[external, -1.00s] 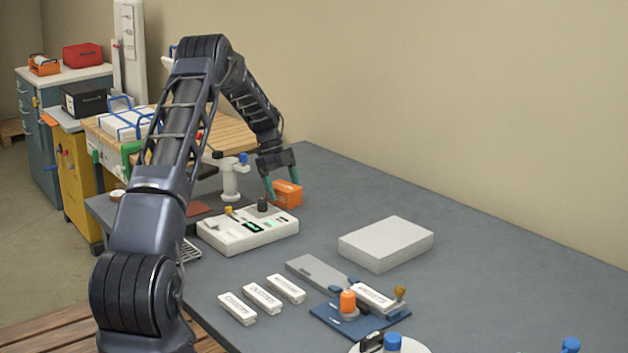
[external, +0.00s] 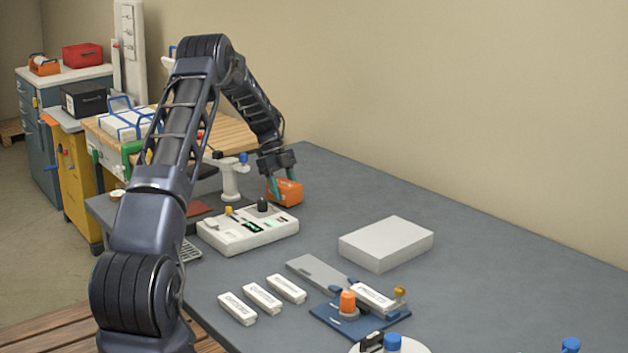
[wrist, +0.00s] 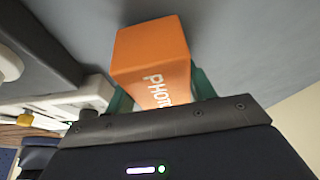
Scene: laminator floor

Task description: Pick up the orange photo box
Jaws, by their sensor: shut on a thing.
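The orange photo box (external: 287,192) is near the far end of the grey table. My gripper (external: 283,188) is shut on it, with the green fingers at its sides. In the wrist view the box (wrist: 150,52) sits between the fingers, and white lettering starting with "PHOTO" shows on one face. The gripper body hides the lower part of that face. I cannot tell whether the box touches the table.
A white control panel (external: 250,236) with knobs stands just in front of the box. A white post with a blue knob (external: 231,180) is to its left. A pale grey slab (external: 386,240) lies to the right. The table (external: 480,235) is clear along the wall.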

